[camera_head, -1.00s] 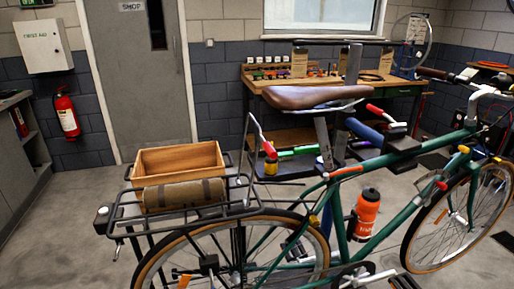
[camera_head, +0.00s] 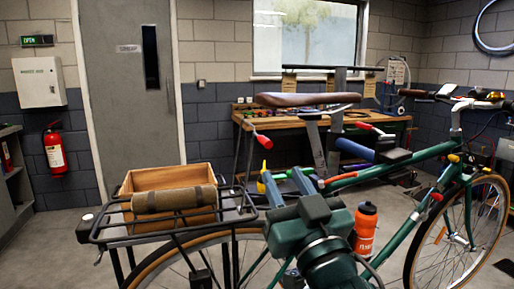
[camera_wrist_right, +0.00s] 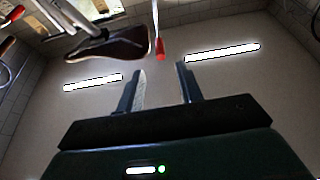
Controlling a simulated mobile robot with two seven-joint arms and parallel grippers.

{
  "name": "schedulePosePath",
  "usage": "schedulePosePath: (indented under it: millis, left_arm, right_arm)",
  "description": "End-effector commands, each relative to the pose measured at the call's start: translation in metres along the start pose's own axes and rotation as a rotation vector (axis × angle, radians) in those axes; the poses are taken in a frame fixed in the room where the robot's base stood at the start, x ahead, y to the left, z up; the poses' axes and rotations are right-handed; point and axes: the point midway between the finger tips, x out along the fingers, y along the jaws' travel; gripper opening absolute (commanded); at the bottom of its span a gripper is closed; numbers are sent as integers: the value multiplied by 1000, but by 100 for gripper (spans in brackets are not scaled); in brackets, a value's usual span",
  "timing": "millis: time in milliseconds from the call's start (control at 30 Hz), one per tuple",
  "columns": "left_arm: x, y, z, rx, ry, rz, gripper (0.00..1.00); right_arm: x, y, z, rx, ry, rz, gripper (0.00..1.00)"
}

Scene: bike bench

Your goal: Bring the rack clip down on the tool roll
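The rack clip (camera_head: 248,135) is a thin wire hoop with a red grip (camera_head: 263,141), standing raised at the saddle end of the rear rack (camera_head: 146,232). The tool roll (camera_head: 160,201), a brown strapped bundle, lies on the rack, clear of the clip. My right gripper (camera_head: 286,184) is open and empty, below and to the right of the red grip in the head view, fingers pointing up. In the right wrist view the red grip (camera_wrist_right: 160,50) shows beyond the gap between the fingertips (camera_wrist_right: 160,80), not touched. My left gripper is not in view.
A wooden box (camera_head: 190,177) sits behind the roll. The brown saddle (camera_head: 306,99) and green bike frame (camera_head: 400,165) stand to the right of the clip. An orange bottle (camera_head: 364,229) is on the frame. A workbench (camera_head: 290,122) stands behind. Space above the roll looks clear.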

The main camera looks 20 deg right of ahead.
Motion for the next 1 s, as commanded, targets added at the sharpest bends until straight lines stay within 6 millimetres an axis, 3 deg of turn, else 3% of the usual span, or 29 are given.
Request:
schedulePosePath:
  millis: [600, 800, 1000]
  left_arm:
    - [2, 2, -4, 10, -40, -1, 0]
    - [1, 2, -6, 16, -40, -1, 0]
    - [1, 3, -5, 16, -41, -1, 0]
  right_arm:
    - [112, 0, -2, -3, 0, -1, 36]
    - [126, 0, -1, -2, 0, -2, 36]
    - [128, 0, 0, -1, -1, -2, 36]
